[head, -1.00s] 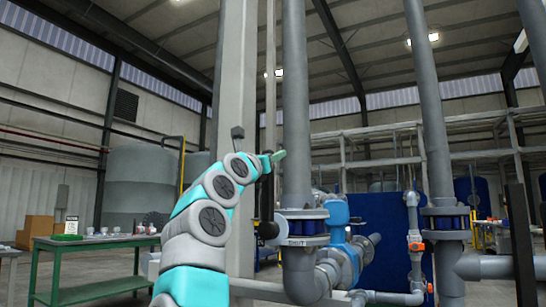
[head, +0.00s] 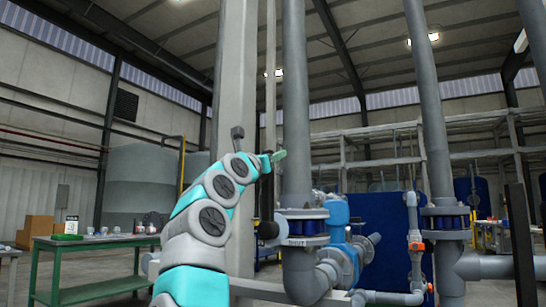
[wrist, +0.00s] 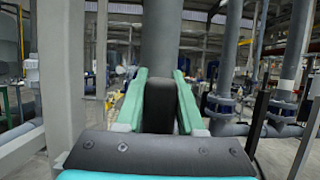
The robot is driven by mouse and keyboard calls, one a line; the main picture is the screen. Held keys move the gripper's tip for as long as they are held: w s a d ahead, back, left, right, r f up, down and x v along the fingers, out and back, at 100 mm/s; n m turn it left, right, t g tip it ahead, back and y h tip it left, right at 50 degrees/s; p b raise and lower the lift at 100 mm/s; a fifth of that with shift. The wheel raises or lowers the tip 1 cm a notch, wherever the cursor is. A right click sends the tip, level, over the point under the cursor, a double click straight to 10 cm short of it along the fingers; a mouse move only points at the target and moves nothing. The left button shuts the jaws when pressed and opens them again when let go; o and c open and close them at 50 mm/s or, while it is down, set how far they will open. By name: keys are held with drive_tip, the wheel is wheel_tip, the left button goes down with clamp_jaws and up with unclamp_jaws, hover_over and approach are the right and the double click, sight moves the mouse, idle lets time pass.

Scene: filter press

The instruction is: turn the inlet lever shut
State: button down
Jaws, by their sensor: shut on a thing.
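In the head view my gripper (head: 278,155) is at the end of my raised arm, left of a tall grey pipe. A dark upright bar, which looks like the inlet lever (head: 267,198), runs down from it to a round dark hub at the inlet valve (head: 303,226). A plate reading "SHUT" (head: 296,243) is on the valve. In the wrist view my gripper (wrist: 160,100) has its two teal fingers on either side of the lever's black grip (wrist: 158,106) and is shut on it. The lever's lower part is hidden in the wrist view.
The grey pipe (head: 296,110) stands just right of my gripper, and a pale column (head: 236,90) stands just left. A green table (head: 95,243) with small items stands at the left.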

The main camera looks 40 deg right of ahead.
drive_tip(key=shift+s, duration=0.1)
idle(0.3)
drive_tip(key=s+d+f+m+g+b, duration=0.1)
drive_tip(key=s+d+f+m+g, duration=0.15)
drive_tip(key=s+m, duration=0.35)
drive_tip(key=s+d+f+m+g+b, duration=0.1)
drive_tip(key=s+d+f+m+g, duration=0.15)
drive_tip(key=s+m, duration=0.35)
drive_tip(key=s+d+f+m+g+y+b, duration=0.1)
drive_tip(key=s+f+m+b, duration=0.1)
drive_tip(key=f+m, duration=0.3)
drive_tip(key=s+d+f+m+g+y+b, duration=0.1)
drive_tip(key=s+f+m+g+b, duration=0.1)
drive_tip(key=f+m, duration=0.3)
drive_tip(key=shift+s+d+f+m+y, duration=0.15)
drive_tip(key=shift+s+f+m+y, duration=0.4)
drive_tip(key=shift+f, duration=1.6)
drive_tip(key=shift+s+f+n, duration=0.1)
drive_tip(key=shift+s+n, duration=0.05)
drive_tip(key=shift+n, duration=0.1)
drive_tip(key=c, duration=0.5)
unclamp_jaws()
